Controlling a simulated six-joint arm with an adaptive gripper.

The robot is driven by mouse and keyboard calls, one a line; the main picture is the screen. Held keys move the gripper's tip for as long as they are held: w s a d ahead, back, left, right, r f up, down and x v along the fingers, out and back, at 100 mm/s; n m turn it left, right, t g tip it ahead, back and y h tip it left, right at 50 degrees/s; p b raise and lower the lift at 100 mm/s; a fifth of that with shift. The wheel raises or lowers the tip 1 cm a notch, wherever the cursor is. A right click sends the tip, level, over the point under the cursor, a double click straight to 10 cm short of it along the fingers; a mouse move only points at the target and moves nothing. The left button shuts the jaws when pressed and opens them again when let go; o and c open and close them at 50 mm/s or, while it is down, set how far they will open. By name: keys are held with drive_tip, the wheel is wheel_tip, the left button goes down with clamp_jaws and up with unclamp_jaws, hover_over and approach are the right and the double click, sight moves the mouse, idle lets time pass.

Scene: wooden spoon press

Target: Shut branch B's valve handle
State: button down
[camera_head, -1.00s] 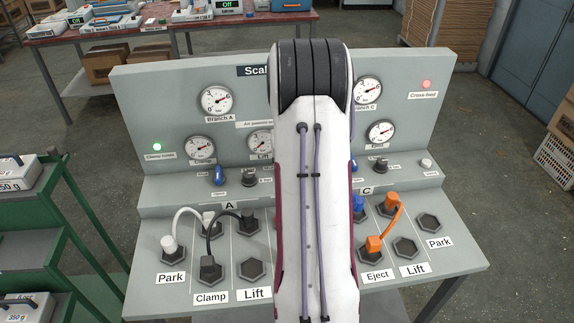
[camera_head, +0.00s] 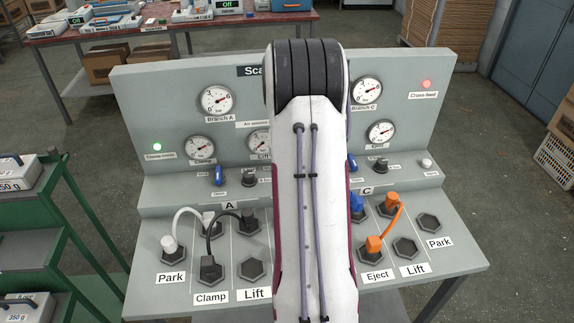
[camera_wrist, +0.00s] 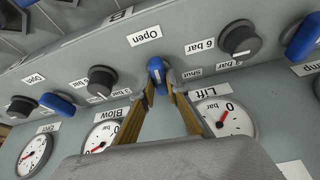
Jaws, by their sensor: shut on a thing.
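A blue valve handle (camera_wrist: 156,68) is between my fingertips in the wrist view, below a panel strip marked B (camera_wrist: 119,15). My gripper (camera_wrist: 160,82) is shut on this handle. The handle's long side runs roughly up and down in that view, towards the "Open" label (camera_wrist: 145,36). The "Shut" label (camera_wrist: 195,72) is just to its right, partly beside a finger. In the head view my arm covers the middle of the panel, so the gripper and the held handle are hidden there.
Black knobs (camera_wrist: 102,79) (camera_wrist: 240,38) flank the held handle. Other blue handles (camera_wrist: 57,104) (camera_wrist: 304,38) lie further out. Gauges (camera_wrist: 102,137) (camera_wrist: 229,119) sit close to my fingers. Plugged hoses, white (camera_head: 190,215), black (camera_head: 222,222) and orange (camera_head: 391,222), stand on the lower deck.

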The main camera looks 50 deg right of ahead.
drive_tip(key=shift+w+m+g+h, duration=0.1)
drive_tip(key=shift+m+g+h, duration=0.35)
drive_tip(key=shift+m, duration=1.45)
drive_tip(key=shift+w+a+m+g, duration=0.1)
drive_tip(key=shift+m+g, duration=0.65)
drive_tip(key=shift+m, duration=0.75)
drive_tip(key=m+g, duration=0.1)
drive_tip(key=m, duration=0.2)
drive_tip(key=shift+w+m, duration=0.1)
drive_tip(key=shift+m, duration=0.2)
drive_tip(key=shift+m+g+y, duration=0.35)
drive_tip(key=shift+m+g, duration=0.45)
drive_tip(key=shift+m, duration=0.9)
drive_tip(key=c, duration=2)
unclamp_jaws()
drive_tip(key=shift+n, duration=0.3)
